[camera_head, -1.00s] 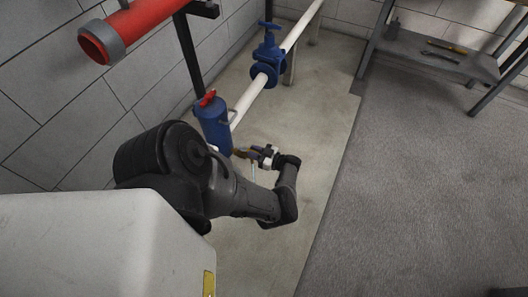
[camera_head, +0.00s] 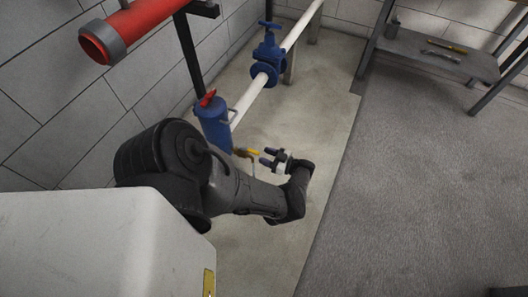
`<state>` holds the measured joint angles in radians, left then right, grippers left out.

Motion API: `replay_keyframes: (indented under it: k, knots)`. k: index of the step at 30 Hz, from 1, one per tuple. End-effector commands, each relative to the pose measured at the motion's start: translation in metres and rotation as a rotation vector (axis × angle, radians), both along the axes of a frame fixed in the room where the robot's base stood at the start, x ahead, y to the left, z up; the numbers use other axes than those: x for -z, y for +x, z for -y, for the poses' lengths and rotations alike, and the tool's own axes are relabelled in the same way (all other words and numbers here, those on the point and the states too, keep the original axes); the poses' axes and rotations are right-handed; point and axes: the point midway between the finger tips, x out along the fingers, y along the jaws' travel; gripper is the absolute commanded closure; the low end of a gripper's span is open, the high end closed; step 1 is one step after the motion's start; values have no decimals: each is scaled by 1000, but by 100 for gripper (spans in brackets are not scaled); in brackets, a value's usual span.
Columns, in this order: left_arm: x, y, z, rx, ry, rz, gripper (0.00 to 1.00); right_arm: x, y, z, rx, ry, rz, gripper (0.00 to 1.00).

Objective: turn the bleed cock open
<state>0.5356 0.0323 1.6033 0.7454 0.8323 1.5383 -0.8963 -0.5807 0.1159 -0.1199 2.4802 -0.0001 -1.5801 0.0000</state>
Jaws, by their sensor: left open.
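The bleed cock (camera_head: 240,152) is a small brass fitting low on the right side of the blue cylindrical vessel (camera_head: 213,122). Its yellow lever (camera_head: 254,153) points right, toward my left gripper. My left gripper (camera_head: 267,157) is open and empty, with its two dark fingers pointing left at the lever's end. A small gap seems to lie between the fingertips and the lever. A thin pale pipe hangs below the cock, partly hidden by my left forearm. My right gripper is not in view.
A red handle (camera_head: 207,98) tops the vessel. A white pipe (camera_head: 250,98) runs from it to a blue gate valve (camera_head: 268,62). A red pipe (camera_head: 130,28) juts out above left. A metal shelf (camera_head: 430,55) with tools stands back right. The floor at right is clear.

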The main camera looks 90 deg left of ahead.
Motion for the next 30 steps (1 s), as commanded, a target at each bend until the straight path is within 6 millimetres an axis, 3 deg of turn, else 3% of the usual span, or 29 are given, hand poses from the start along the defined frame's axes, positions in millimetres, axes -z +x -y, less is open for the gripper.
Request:
replay_keyframes:
  k: [6,12,30]
  knots:
    - [1,38,19,2,-1,2,54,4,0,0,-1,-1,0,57]
    - [1,59,31,0,0,1,54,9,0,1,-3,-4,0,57]
    - [0,70,37,-1,1,0,54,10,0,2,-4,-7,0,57]
